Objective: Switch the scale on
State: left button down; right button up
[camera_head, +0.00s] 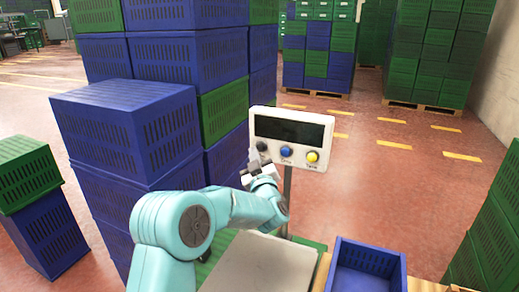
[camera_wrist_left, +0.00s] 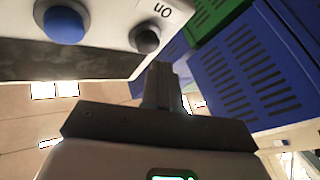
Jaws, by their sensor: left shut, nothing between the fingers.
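The scale's white control box (camera_head: 318,128) stands on a post, and its display (camera_head: 288,131) is dark. Along its lower edge are a black button (camera_head: 262,146), a blue button (camera_head: 286,151) and a yellow button (camera_head: 312,157). My left gripper (camera_head: 256,160) is shut and empty, just below the black button. In the left wrist view the shut fingertips (camera_wrist_left: 164,72) point toward the black button (camera_wrist_left: 145,39), which has the label "on" (camera_wrist_left: 160,10) beside it. I cannot tell whether they touch. The blue button (camera_wrist_left: 64,24) is to its left. My right gripper is not in view.
The scale's grey platform (camera_head: 262,265) lies below my left arm. An empty-looking blue crate (camera_head: 368,252) is to its right. Stacked blue crates (camera_head: 125,128) stand close on the left, behind my arm. Green crates (camera_head: 490,240) stand at the right edge. The floor behind the scale is open.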

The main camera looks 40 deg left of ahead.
pick_arm(q)
jog(key=shift+w, duration=0.15)
jog(key=shift+w+a, duration=0.1)
jog(key=shift+w, duration=0.2)
jog(key=shift+w+a, duration=0.2)
jog(key=shift+w, duration=0.3)
dwell(0.9)
jog(key=shift+s+b, duration=0.1)
jog(key=shift+b, duration=0.2)
jog(key=shift+s+d+b, duration=0.3)
jog(key=shift+s+b, duration=0.3)
jog(key=shift+s, duration=0.25)
